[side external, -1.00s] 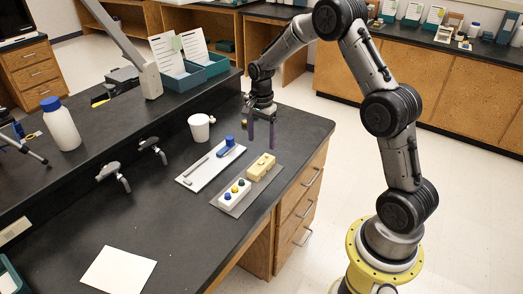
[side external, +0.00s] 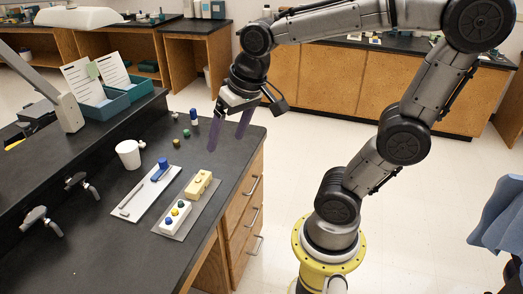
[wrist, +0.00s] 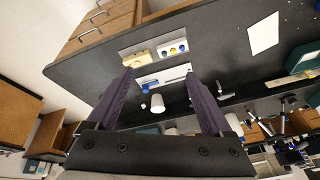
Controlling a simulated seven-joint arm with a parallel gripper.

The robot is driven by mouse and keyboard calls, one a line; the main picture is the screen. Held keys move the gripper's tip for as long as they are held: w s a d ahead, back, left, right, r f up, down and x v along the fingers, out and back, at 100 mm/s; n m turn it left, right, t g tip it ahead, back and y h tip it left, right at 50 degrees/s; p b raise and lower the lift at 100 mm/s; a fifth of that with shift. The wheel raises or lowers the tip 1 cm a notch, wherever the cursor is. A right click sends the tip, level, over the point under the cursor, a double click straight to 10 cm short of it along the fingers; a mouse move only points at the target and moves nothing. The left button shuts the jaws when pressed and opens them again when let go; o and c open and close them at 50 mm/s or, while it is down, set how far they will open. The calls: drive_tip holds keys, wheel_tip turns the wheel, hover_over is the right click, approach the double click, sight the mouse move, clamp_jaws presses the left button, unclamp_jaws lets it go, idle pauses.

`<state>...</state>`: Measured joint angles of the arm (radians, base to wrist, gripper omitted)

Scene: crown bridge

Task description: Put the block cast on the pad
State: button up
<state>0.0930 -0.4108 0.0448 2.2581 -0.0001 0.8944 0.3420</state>
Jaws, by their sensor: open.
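A cream block (side external: 199,184), which looks like the block cast, lies at the far end of a thin grey pad (side external: 202,206). A white block (side external: 175,216) with blue, yellow and green knobs sits on the pad's near end. In the wrist view the cream block (wrist: 138,53) is beside the left fingertip and the white block (wrist: 175,49) is right of it. My gripper (side external: 227,143) is open, its purple fingers apart and empty, tilted above the bench's far right part, beyond the cream block. The fingers also show in the wrist view (wrist: 160,78).
A white tray (side external: 133,211) with a blue piece and a grey rod lies left of the pad. A white cup (side external: 128,154) stands behind the tray. Small bottles and coloured pieces (side external: 187,133) stand near the bench's back corner. Bench taps (side external: 40,219) are at left.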

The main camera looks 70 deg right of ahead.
drive_tip(key=s+a+f+n+t, duration=0.1)
drive_tip(key=s+a+n, duration=0.1)
drive_tip(key=s+n, duration=0.3)
drive_tip(key=s, duration=0.3)
drive_tip(key=shift+s+a+t, duration=0.15)
drive_tip(key=shift+t, duration=0.15)
